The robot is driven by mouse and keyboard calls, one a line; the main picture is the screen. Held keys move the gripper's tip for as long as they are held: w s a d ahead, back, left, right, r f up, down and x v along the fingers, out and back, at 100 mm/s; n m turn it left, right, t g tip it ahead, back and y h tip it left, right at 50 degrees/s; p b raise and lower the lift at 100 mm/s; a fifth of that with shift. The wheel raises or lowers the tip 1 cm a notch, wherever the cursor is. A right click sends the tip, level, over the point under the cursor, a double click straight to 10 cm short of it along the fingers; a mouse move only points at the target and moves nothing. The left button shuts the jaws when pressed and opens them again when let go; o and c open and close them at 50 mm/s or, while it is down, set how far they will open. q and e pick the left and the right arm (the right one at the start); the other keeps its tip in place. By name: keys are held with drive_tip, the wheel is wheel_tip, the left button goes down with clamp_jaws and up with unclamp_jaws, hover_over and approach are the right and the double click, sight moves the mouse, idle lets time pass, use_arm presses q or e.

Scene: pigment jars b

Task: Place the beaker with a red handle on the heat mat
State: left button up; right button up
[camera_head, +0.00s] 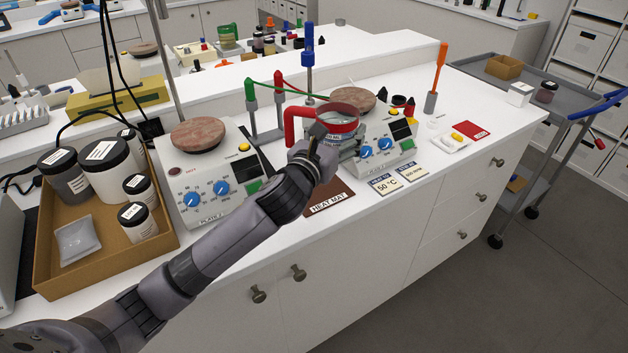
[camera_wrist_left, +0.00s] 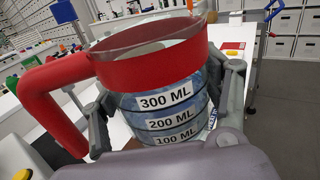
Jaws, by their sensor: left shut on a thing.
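The beaker (camera_head: 337,121) has a red rim band and a red handle that points left in the head view. My left gripper (camera_head: 322,139) is shut on it and holds it upright, apparently above the bench. In the left wrist view the beaker (camera_wrist_left: 160,90) shows 300, 200 and 100 ML labels, with the gripper's fingers (camera_wrist_left: 165,115) on both sides of its body. The brown heat mat (camera_head: 330,203) lies at the bench's front edge, below the gripper and beaker. My forearm and gripper hide part of it. My right gripper is not in view.
A hot plate (camera_head: 205,170) stands left of the mat and a second hot plate (camera_head: 385,140) stands right, behind the beaker. Label cards (camera_head: 388,184) lie right of the mat. A brown tray (camera_head: 100,240) with several jars is at left. A stand (camera_head: 265,120) rises behind.

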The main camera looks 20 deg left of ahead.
sight(330, 102)
use_arm(q)
drive_tip(key=shift+y, duration=0.3)
drive_tip(key=w+a+r, duration=0.1)
drive_tip(key=w+r, duration=0.1)
drive_tip(key=r, duration=0.1)
drive_tip(key=w+a+r, duration=0.1)
drive_tip(key=r, duration=0.1)
drive_tip(key=shift+w+a+r+p, duration=0.1)
drive_tip(key=shift+w+a+p, duration=0.15)
drive_tip(key=shift+a+p, duration=0.05)
drive_tip(key=shift+w+f+b, duration=0.15)
drive_tip(key=shift+f+b, duration=0.3)
drive_tip(key=shift+f, duration=4.45)
drive_tip(key=shift+w+f+b, duration=0.1)
drive_tip(key=shift+f+b, duration=0.35)
drive_tip(key=shift+f, duration=4.45)
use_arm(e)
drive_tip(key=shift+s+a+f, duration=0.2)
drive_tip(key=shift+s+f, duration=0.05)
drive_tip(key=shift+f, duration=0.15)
use_arm(q)
drive_tip(key=shift+a, duration=0.1)
drive_tip(key=o, duration=1.5)
drive_tip(key=shift+o, duration=0.2)
drive_tip(key=shift+s, duration=0.15)
